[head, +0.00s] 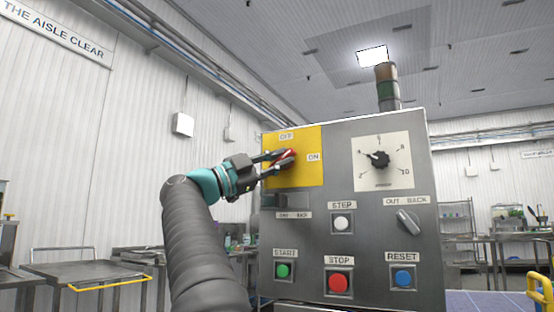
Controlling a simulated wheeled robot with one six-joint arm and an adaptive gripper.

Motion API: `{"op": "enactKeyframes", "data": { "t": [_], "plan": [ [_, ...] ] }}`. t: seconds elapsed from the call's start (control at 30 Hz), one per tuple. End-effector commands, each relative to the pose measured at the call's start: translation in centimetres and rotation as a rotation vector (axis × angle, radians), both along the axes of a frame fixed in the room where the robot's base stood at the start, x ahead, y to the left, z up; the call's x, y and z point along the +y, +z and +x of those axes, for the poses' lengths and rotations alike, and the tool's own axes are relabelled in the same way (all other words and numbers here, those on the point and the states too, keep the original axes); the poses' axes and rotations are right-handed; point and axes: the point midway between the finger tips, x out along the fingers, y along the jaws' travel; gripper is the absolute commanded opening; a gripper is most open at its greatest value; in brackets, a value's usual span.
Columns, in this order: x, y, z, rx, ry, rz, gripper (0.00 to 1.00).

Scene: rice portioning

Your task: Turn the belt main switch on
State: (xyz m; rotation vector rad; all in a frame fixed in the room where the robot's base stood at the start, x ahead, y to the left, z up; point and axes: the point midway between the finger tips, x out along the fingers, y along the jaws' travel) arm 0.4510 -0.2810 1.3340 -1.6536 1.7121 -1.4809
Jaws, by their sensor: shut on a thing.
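The belt main switch is a red rotary handle (289,154) on a yellow plate (309,141) at the upper left of the grey control panel (342,190). The plate carries an OFF label at the top and an ON label at the right. My gripper (283,160) reaches in from the left and is shut on the red handle. The handle looks slanted, its right end raised. The fingers hide part of it, so its exact setting is hard to tell.
The panel also bears a dial (379,159), a white STEP button (341,223), an OUT/BACK selector (408,222), a green START button (283,270), a red STOP button (339,282) and a blue RESET button (403,278). A stack light (387,87) stands on top.

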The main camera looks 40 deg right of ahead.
Motion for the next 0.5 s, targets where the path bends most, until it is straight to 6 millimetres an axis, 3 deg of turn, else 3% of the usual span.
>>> {"op": "enactKeyframes", "data": {
  "t": [0.5],
  "plan": [
    [-0.07,0.05,-0.24,-0.085,-0.004,0.036,0.00]
  ]
}}
